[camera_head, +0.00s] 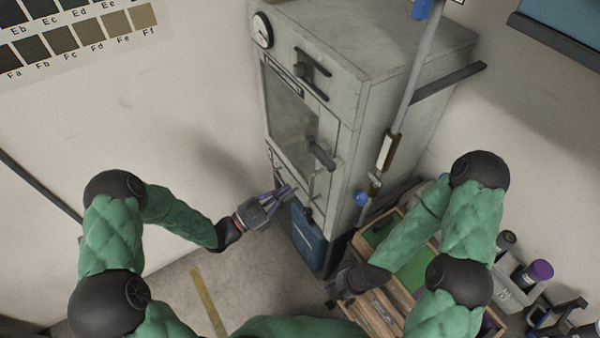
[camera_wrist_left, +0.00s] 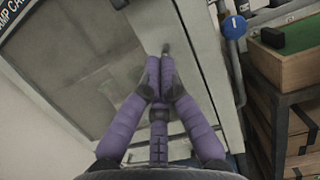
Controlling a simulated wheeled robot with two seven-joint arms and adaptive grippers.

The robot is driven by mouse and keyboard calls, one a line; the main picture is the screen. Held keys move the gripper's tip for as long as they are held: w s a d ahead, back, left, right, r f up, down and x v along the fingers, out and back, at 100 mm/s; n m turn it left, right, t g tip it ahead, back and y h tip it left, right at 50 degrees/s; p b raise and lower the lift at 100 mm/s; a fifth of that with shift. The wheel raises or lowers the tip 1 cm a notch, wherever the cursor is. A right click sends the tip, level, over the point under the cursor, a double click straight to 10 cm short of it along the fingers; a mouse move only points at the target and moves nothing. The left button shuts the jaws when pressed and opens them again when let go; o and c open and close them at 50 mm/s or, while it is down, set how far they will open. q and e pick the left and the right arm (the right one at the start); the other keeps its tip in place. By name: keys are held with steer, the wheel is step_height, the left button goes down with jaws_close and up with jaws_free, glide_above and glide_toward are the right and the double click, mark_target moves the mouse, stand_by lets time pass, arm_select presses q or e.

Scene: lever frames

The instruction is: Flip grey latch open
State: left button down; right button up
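A tall grey metal cabinet (camera_head: 350,120) stands at the centre with a windowed front door. A dark grey latch handle (camera_head: 322,155) sticks out from the door's right side. In the left wrist view a dark handle end (camera_wrist_left: 166,47) shows just beyond the fingertips; I cannot tell if they touch. My left gripper (camera_head: 284,194) has purple fingers and is in front of the cabinet, below and left of the latch. It also shows in the left wrist view (camera_wrist_left: 159,70), holding nothing visible. My right gripper (camera_head: 343,287) is low by the wooden crate, its fingers unclear.
A second dark handle (camera_head: 304,68) is near the door's top, beside a round gauge (camera_head: 262,31). A pipe with a blue valve knob (camera_head: 361,198) runs along the cabinet's right. A wooden crate (camera_head: 378,311) stands at lower right. A blue panel (camera_head: 308,240) is below the door.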

mark_target(320, 155)
arm_select(q)
steer(key=w+d+r, duration=0.5)
steer(key=d+r, duration=0.1)
steer(key=d, duration=0.1)
steer(key=shift+w+d+r, duration=0.15)
steer(key=shift+w+d, duration=0.05)
steer(key=shift+d, duration=0.1)
